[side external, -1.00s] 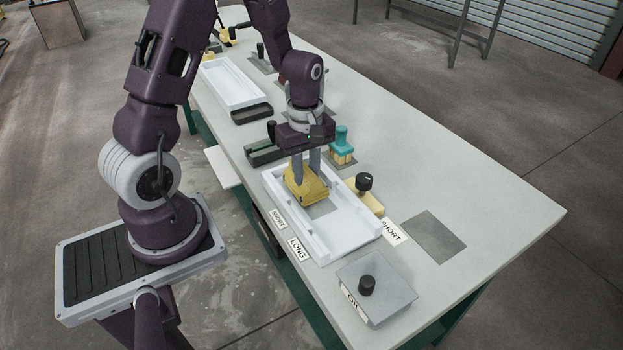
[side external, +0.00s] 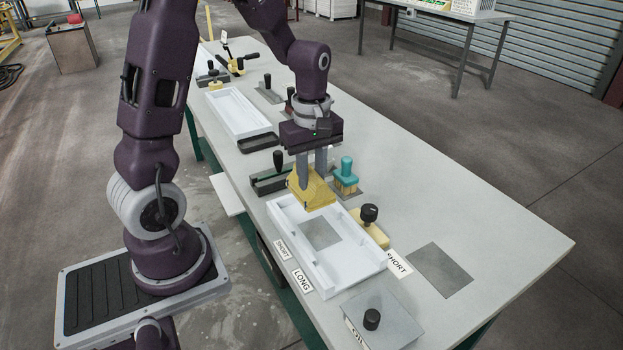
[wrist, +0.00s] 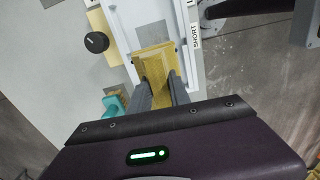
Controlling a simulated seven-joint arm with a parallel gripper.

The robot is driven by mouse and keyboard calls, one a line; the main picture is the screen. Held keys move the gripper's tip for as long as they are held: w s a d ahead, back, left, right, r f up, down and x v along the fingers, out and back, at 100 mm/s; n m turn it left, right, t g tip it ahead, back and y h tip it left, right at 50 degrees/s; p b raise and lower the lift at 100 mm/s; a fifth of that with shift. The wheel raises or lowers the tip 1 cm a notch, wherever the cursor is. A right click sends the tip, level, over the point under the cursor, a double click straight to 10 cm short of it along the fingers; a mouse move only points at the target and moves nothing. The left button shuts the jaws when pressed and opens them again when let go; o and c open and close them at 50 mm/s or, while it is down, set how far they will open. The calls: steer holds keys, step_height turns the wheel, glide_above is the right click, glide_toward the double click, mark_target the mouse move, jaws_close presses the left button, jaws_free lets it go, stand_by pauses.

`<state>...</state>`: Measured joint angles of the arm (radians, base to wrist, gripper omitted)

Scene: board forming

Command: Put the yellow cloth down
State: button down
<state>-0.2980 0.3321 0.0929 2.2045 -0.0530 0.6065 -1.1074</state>
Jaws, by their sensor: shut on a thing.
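In the wrist view the cloth (wrist: 153,60) sits between the fingertips (wrist: 159,88), over the tray. A grey square (side external: 320,233) on the tray floor is now uncovered.
A teal-handled brush (side external: 346,172) stands close right of the cloth. A black-knobbed yellow block (side external: 372,230) is beside the tray's right wall. A dark tool (side external: 270,180) stands at the left. A grey plate with a knob (side external: 378,318) is nearer.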

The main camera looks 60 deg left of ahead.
stand_by(0.5)
steer(key=w+d, duration=0.2)
steer(key=w, duration=0.1)
steer(key=w+d, duration=0.3)
steer(key=w, duration=0.1)
steer(key=w+d, duration=0.3)
steer(key=w, duration=0.1)
steer(key=shift+w+d+r, duration=0.1)
steer(key=shift+d+r, duration=0.05)
steer(key=shift+r, duration=0.1)
steer(key=w+d, duration=0.3)
steer(key=d, duration=0.4)
steer(key=w+d, duration=0.3)
steer(key=d, duration=0.4)
steer(key=f, duration=0.3)
steer(key=d+f, duration=0.1)
steer(key=f, duration=0.2)
steer(key=d+f, duration=0.1)
steer(key=f, duration=0.2)
steer(key=shift+s, duration=0.15)
steer(key=shift+f, duration=0.35)
steer(key=shift+f, duration=0.1)
steer(key=c, duration=1.2)
jaws_free()
